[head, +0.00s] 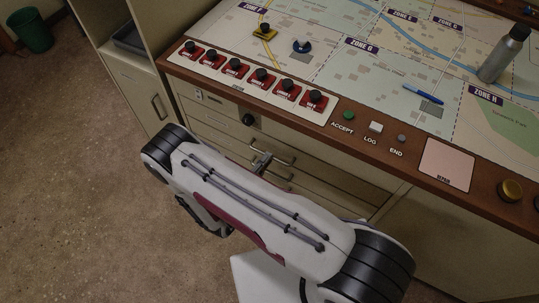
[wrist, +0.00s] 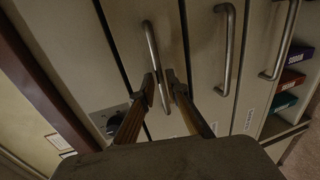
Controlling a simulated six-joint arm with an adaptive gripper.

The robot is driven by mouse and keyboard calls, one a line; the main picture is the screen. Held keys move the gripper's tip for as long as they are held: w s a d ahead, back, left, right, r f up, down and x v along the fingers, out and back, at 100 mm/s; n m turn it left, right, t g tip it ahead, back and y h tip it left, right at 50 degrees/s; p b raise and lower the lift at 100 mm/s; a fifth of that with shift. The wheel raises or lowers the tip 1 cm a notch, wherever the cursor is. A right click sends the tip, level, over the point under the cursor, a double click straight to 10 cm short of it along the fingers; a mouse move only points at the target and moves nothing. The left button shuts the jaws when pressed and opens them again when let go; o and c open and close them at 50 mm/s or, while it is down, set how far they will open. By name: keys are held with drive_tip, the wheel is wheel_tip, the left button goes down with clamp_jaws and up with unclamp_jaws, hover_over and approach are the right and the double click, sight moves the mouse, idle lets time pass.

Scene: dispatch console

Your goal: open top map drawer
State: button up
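My gripper (wrist: 161,88) has one finger on each side of this handle, with the tips close together on the bar. It looks shut on the handle near one end of the bar. In the head view my gripper (head: 261,162) is at the drawer fronts under the console, and my arm hides much of them. The drawer front looks about flush with its surroundings.
Two lower drawer handles (wrist: 227,45) (wrist: 285,40) lie beside the held one in the wrist view. Coloured binders (wrist: 291,80) sit on an open shelf. The console top (head: 340,60) with buttons and a bottle (head: 503,55) overhangs the drawers. Open floor (head: 70,150) lies at left.

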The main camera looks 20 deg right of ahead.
drive_tip(key=shift+x, duration=1.5)
clamp_jaws()
drive_tip(key=shift+s+a, duration=0.1)
drive_tip(key=shift+a, duration=0.05)
drive_tip(key=f+v, duration=0.2)
drive_tip(key=v, duration=1)
drive_tip(key=s+f+v, duration=0.1)
drive_tip(key=f+v, duration=0.2)
drive_tip(key=v, duration=1)
drive_tip(key=shift+a, duration=0.45)
drive_tip(key=shift+f, duration=0.15)
unclamp_jaws()
